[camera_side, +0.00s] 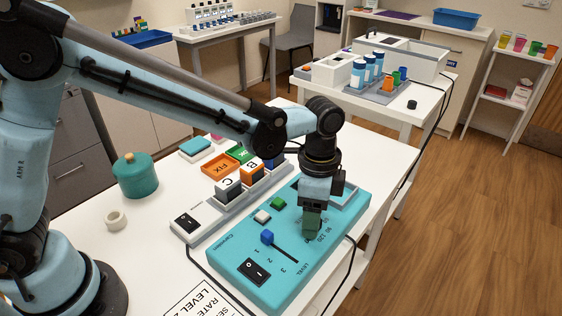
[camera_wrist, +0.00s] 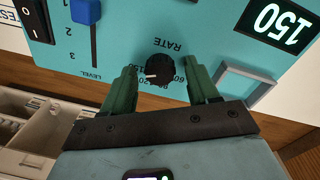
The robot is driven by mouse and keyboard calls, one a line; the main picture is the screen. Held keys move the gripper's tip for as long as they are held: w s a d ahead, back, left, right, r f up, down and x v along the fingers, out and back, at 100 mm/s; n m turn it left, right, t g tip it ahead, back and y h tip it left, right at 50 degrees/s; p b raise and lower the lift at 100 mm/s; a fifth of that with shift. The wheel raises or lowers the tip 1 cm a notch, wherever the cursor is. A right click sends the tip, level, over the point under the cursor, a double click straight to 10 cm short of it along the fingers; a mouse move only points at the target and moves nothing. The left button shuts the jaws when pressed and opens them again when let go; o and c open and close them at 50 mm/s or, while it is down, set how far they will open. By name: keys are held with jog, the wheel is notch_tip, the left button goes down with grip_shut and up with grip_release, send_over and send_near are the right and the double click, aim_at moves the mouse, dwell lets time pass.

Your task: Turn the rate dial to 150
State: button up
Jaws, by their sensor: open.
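The rate dial (camera_wrist: 161,68) is a round black knob on the teal panel (camera_wrist: 195,20), with a white mark on its lower left side in the wrist view. Its scale numbers are partly hidden by my fingers. A black display (camera_wrist: 277,20) on the panel reads 150, upside down in this view. My gripper (camera_wrist: 163,75) is open, with one green finger on each side of the dial and a visible gap to it. In the side view my gripper (camera_side: 312,228) points down at the panel (camera_side: 225,258) and hides the dial.
The panel also carries a blue level slider (camera_side: 267,237), a rocker switch (camera_side: 254,271), and green (camera_side: 278,203) and white buttons (camera_side: 262,216). A block rack (camera_side: 240,195) stands close behind it. A teal pot (camera_side: 135,176) and a white ring (camera_side: 116,219) stand left on the table.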

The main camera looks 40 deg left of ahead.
notch_tip(320, 180, up, 12)
jog(key=shift+w+a, duration=0.15)
jog(key=shift+w, duration=0.1)
dwell(0.5)
jog(key=s+a+f+n+t, duration=0.1)
jog(key=s+a+n+t, duration=0.3)
jog(key=a, duration=0.6)
jog(key=s+a+f+n+t, duration=0.2)
jog(key=s+a+n, duration=0.3)
jog(key=a+n, duration=0.3)
jog(key=shift+s+a+n+t, duration=0.35)
jog(key=shift+a+n+t, duration=0.05)
jog(key=shift+a+t, duration=0.55)
